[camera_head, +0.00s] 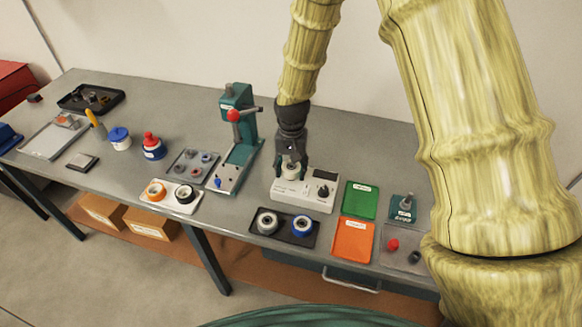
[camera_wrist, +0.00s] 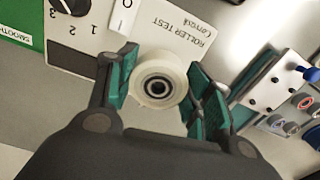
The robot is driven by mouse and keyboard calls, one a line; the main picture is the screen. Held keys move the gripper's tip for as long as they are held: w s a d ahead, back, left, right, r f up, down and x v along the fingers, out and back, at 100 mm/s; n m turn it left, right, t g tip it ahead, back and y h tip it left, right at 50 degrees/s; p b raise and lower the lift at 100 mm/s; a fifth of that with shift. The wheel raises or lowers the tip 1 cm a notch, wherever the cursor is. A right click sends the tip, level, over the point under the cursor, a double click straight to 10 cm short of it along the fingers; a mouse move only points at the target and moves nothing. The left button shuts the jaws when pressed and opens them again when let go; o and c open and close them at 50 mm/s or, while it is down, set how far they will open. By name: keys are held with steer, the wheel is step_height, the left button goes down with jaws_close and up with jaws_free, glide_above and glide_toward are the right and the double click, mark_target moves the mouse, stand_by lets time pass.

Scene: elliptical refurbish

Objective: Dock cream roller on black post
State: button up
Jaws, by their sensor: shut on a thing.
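My gripper (camera_head: 291,172) points down over the left part of the white roller test box (camera_head: 314,194). In the wrist view my gripper (camera_wrist: 160,88) is shut on a cream roller (camera_wrist: 146,97), with a green-lined finger on each side. I cannot tell whether the roller touches the box.
A green press (camera_head: 238,135) stands left of my gripper. A black tray (camera_head: 284,236) with two rollers lies in front of the box. Green (camera_head: 361,203) and orange (camera_head: 353,242) mats lie to the right. A white tray (camera_head: 176,207) holds two rings at the front left.

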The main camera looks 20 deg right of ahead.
mark_target(291, 170)
steer(key=shift+f, duration=0.7)
stand_by(0.8)
steer(key=o, duration=0.9)
steer(key=shift+r, duration=0.15)
step_height(291, 170, up, 11)
steer(key=p, duration=0.7)
steer(key=shift+s+f, duration=0.1)
steer(key=shift+f, duration=0.1)
stand_by(0.6)
